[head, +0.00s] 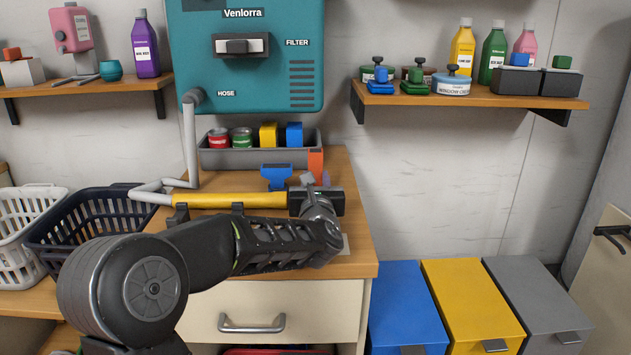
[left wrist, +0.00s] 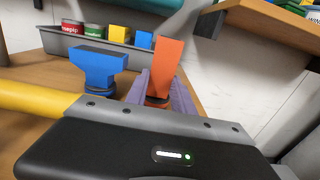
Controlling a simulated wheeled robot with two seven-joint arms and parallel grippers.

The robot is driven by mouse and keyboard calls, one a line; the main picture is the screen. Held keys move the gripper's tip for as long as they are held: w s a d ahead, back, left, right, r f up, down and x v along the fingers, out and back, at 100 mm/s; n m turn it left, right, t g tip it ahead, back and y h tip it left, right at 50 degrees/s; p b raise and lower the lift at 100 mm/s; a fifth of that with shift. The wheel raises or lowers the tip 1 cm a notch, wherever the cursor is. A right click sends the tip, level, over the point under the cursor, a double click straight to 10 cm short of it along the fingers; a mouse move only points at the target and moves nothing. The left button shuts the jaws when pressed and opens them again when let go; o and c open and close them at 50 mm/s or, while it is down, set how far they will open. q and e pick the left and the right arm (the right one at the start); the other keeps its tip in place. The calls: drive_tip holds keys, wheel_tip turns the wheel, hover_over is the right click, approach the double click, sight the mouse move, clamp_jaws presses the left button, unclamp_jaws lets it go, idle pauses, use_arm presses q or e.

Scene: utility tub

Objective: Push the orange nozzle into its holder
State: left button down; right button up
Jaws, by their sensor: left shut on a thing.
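The orange nozzle (head: 316,162) stands roughly upright over the right part of the wooden counter. It also shows in the left wrist view (left wrist: 167,66), between the two purple-grey fingers of my left gripper (left wrist: 163,96). My left gripper (head: 314,181) is shut on the nozzle's lower part. A blue nozzle (head: 276,174) stands upright just left of it, apart from the gripper, and shows in the left wrist view (left wrist: 97,64). The orange nozzle's lower end and its holder are hidden behind my gripper, so I cannot tell how they sit together. My right gripper is not in view.
A yellow tube (head: 235,200) with a grey hose lies left of my gripper. A grey tray (head: 230,158) with cans and blocks stands behind. The teal unit (head: 245,70) hangs above. A right shelf (head: 480,98) holds bottles. Baskets (head: 90,215) stand at left.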

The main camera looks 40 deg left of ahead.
use_arm(q)
drive_tip(key=shift+f, duration=0.15)
idle(0.3)
drive_tip(key=c, duration=1)
unclamp_jaws()
drive_tip(key=shift+d, duration=0.1)
drive_tip(key=b+v, duration=0.1)
drive_tip(key=v, duration=0.6)
drive_tip(key=shift+s+d, duration=0.2)
drive_tip(key=shift+s, duration=0.15)
